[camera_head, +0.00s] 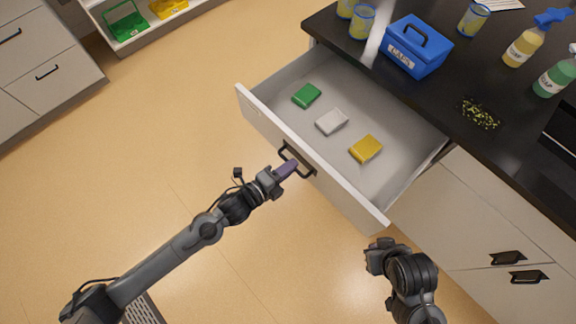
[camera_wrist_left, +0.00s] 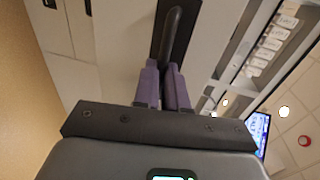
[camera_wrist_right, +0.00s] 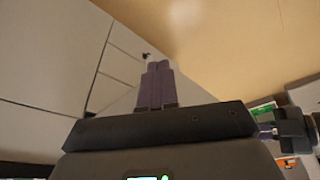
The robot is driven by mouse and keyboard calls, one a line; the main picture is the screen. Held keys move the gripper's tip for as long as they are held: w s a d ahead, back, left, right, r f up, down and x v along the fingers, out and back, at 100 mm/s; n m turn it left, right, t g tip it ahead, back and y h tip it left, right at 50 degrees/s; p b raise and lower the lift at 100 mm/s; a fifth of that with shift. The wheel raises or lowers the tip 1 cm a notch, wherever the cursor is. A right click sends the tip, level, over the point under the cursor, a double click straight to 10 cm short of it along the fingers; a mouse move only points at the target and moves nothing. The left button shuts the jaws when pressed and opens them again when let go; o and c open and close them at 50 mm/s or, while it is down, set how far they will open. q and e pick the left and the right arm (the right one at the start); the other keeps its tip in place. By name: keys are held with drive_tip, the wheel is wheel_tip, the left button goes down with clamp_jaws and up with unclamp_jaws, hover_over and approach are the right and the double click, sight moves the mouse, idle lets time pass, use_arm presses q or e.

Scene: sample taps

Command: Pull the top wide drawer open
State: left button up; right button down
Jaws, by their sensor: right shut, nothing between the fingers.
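The top wide drawer (camera_head: 350,208) is white and stands pulled well out from under the dark counter in the head view. Its dark bar handle (camera_head: 297,158) is on the front panel. My left gripper (camera_head: 290,168) is at this handle from outside the drawer. In the left wrist view, its purple fingers (camera_wrist_left: 165,72) are closed around the handle bar (camera_wrist_left: 171,35). My right gripper (camera_wrist_right: 158,70) is shut and empty in the right wrist view, with its fingers together. In the head view, my right wrist is low, right of the drawer front, and its fingers are hard to make out.
A green block (camera_head: 306,95), a white block (camera_head: 332,121) and a yellow block (camera_head: 366,149) lie in the drawer. A blue box (camera_head: 417,45), cups and spray bottles stand on the dark counter (camera_head: 440,90). The floor left of the drawer is clear.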

use_arm(q)
drive_tip(key=o, duration=0.4)
drive_tip(key=shift+o, duration=0.2)
drive_tip(key=shift+a, duration=0.1)
drive_tip(key=p+v, duration=0.2)
drive_tip(key=v, duration=0.8)
drive_tip(key=shift+s+a, duration=0.2)
drive_tip(key=shift+s, duration=0.1)
drive_tip(key=shift+r, duration=0.1)
